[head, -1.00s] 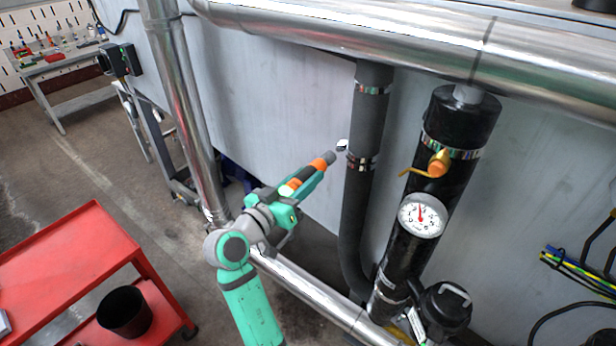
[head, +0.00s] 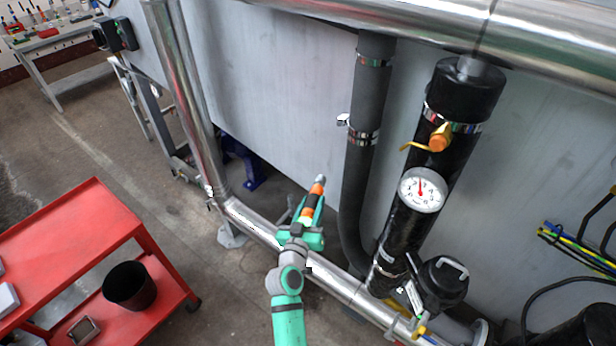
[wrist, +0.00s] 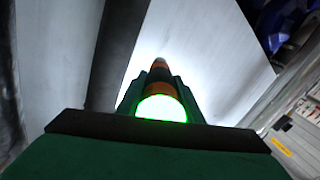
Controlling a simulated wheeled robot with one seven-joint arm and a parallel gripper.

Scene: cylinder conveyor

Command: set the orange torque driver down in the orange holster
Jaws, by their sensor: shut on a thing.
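The orange torque driver (head: 316,190), with orange and dark bands and a grey tip, is in my gripper (head: 308,216). My gripper is shut on it and holds it in the air in front of the grey tank wall, tip pointing up and away. In the wrist view the driver (wrist: 160,82) lies between the dark green fingers, its near end (wrist: 161,107) glowing bright white-green. The tip is apart from the dark hose and its clamps. I see no orange holster in either view.
A red cart (head: 75,240) stands at the lower left, with a black bin (head: 130,286) on its lower shelf. A steel pipe (head: 262,232) runs low behind my arm. The dark hose (head: 355,190) and a black cylinder with a gauge (head: 422,190) stand to the right.

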